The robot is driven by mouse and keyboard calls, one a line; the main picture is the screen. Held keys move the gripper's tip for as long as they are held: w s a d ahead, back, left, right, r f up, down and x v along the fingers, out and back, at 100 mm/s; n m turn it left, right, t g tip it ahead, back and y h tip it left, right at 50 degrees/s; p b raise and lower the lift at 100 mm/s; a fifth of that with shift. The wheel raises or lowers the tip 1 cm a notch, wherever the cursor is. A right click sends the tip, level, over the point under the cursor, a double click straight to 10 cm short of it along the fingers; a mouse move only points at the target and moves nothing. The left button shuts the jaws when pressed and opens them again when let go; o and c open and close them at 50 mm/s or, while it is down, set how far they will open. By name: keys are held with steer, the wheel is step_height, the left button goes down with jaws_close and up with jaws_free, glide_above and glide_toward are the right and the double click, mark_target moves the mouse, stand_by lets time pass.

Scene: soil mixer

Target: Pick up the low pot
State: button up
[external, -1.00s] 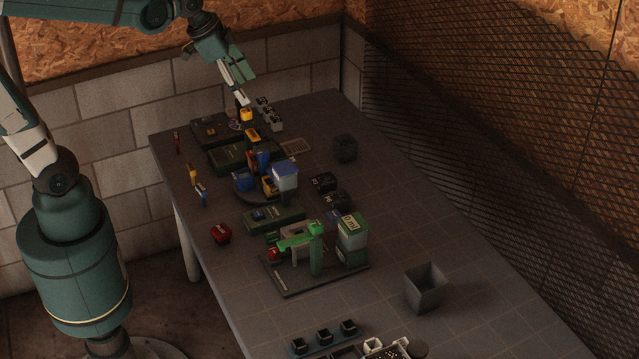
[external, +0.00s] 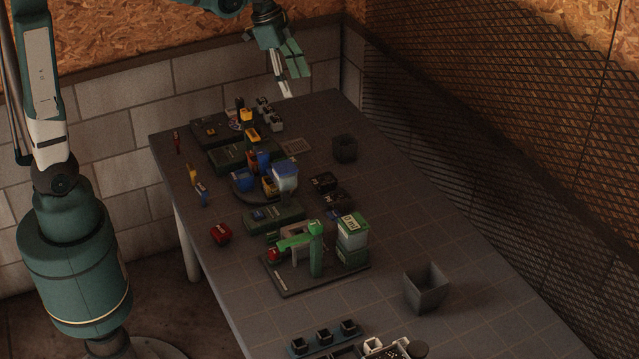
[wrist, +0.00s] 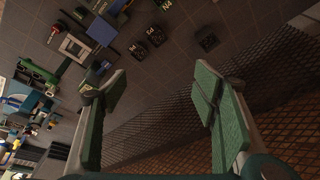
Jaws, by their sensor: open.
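Two dark grey square pots stand on the table. The smaller, lower pot (external: 345,149) is toward the back right and also shows in the wrist view (wrist: 207,38). A taller, wider open pot (external: 427,288) stands at the front right. My gripper (external: 287,92) is raised at the far end of the table, behind and left of the low pot and apart from it. In the wrist view its green-padded fingers (wrist: 157,92) are spread wide with nothing between them. The low pot lies beyond the fingertips.
Two small black labelled boxes (external: 323,182) sit left of and in front of the low pot. A green-armed device (external: 316,250) and a blue-topped container (external: 285,176) stand mid-table. Mesh (external: 480,150) runs along the right side. The table around the low pot is mostly clear.

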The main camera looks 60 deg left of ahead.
steer(key=w+a+f+m+g+h, duration=0.15)
steer(key=w+a+f+m, duration=0.35)
steer(key=w+f, duration=0.75)
steer(key=m+g+h, duration=0.1)
steer(key=m, duration=0.2)
glide_toward(345, 145)
steer(key=shift+w+d+f, duration=0.1)
steer(key=shift+d+f, duration=0.1)
steer(key=shift+d, duration=0.65)
steer(key=shift+w+a+f+m+g, duration=0.15)
steer(key=shift+a+f+m+g, duration=0.1)
steer(key=shift+f+m, duration=0.25)
steer(key=shift+d+f, duration=0.1)
steer(key=shift+b+x, duration=0.35)
steer(key=shift+x, duration=0.85)
steer(key=shift+f, duration=0.1)
steer(key=shift+b+x, duration=0.4)
steer(key=shift+x, duration=2.15)
steer(key=shift+c, duration=0.3)
